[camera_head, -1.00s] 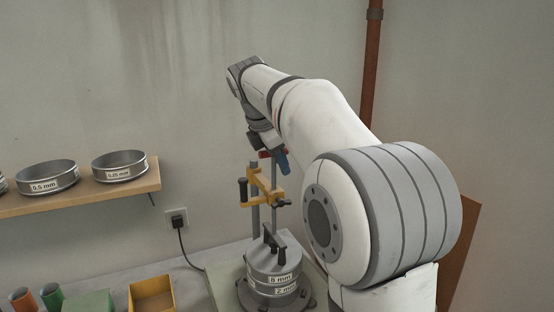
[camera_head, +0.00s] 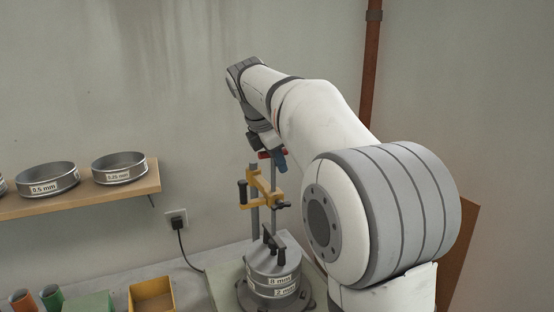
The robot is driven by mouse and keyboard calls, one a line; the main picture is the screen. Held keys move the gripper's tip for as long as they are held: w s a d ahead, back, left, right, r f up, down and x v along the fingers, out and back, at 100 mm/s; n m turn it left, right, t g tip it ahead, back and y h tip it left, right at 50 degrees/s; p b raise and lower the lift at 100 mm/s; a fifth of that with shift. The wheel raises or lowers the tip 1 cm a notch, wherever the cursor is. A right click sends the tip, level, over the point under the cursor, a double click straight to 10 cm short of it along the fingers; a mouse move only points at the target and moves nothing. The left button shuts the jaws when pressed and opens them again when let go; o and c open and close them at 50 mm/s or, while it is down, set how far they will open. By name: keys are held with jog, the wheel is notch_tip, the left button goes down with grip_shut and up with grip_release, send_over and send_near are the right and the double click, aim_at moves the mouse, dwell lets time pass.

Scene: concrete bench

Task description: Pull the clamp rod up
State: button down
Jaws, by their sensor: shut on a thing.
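My gripper (camera_head: 272,155) is at the top of the clamp stand, below my wrist. It is shut on the upper end of the clamp rod (camera_head: 274,176), a thin grey vertical rod, though the grip itself is small and partly hidden. The rod passes through the yellow clamp bracket (camera_head: 262,186), which sits on a thicker grey post (camera_head: 254,217). Below the bracket is a dark crosspiece (camera_head: 271,239) above the sieve stack (camera_head: 273,270). Whether the crosspiece touches the stack's top is unclear.
A wooden shelf (camera_head: 100,196) at the left holds sieves (camera_head: 120,167). A yellow box (camera_head: 151,297), a green box (camera_head: 87,303) and small cups (camera_head: 50,297) are at the lower left. A wall socket with a cable (camera_head: 177,221) is behind. My arm hides the right side.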

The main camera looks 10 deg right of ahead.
notch_tip(320, 180, up, 9)
jog(key=p, duration=0.7)
jog(key=shift+f+p, duration=0.2)
jog(key=shift+p, duration=0.1)
jog(key=shift+f, duration=0.1)
jog(key=c, duration=1.4)
grip_release()
jog(key=shift+f, duration=0.1)
jog(key=shift+o, duration=0.2)
jog(key=v, duration=0.7)
jog(key=shift+r, duration=0.4)
jog(key=shift+a, duration=0.1)
